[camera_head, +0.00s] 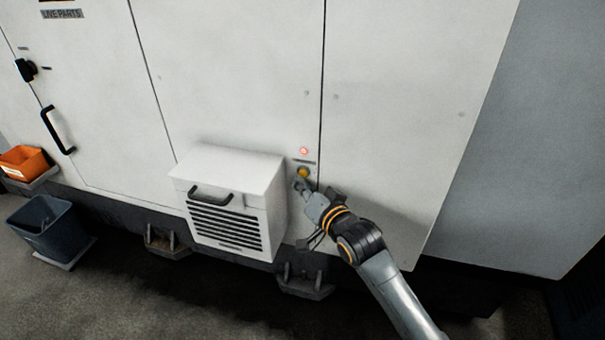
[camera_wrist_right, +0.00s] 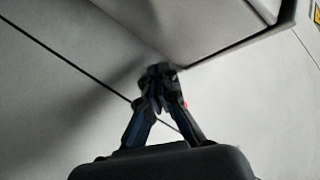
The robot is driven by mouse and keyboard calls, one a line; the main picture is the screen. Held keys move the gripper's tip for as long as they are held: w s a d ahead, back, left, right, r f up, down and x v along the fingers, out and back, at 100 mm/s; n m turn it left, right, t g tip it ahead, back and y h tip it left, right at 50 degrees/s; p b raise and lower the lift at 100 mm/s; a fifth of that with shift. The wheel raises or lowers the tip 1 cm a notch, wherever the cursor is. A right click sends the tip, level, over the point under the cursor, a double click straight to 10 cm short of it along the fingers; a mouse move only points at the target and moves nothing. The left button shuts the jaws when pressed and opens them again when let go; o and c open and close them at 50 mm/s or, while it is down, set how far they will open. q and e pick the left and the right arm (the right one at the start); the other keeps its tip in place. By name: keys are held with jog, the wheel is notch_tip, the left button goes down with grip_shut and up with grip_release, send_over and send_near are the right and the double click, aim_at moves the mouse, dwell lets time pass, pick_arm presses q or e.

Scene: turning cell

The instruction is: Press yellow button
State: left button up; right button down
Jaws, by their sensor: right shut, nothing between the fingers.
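The yellow button (camera_head: 303,172) is on the white cabinet front, just right of the protruding vented box. My right gripper (camera_head: 300,186) is at the button's lower edge in the head view; whether it touches the button cannot be told. In the right wrist view the gripper (camera_wrist_right: 160,72) is shut and empty, its fingertips close to the cabinet panel. The yellow button is hidden there. A small bit of red shows beside the fingertips. My left gripper is not in view.
A lit red lamp (camera_head: 303,151) sits just above the yellow button. The vented box (camera_head: 228,200) with a black handle juts out left of my gripper. A grey bin (camera_head: 50,228) and an orange bin (camera_head: 24,161) stand far left. The panel right of the button is clear.

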jog(key=shift+w, duration=0.1)
jog(key=shift+w+d, duration=0.15)
jog(key=shift+w, duration=0.2)
jog(key=shift+w+d+r, duration=0.1)
jog(key=shift+w+d, duration=0.05)
jog(key=shift+w, duration=0.2)
dwell(0.9)
jog(key=shift+s+p, duration=0.1)
jog(key=shift+p, duration=0.2)
jog(key=shift+s+a+p, duration=0.25)
jog(key=shift+s+p, duration=0.3)
jog(key=shift+s, duration=0.15)
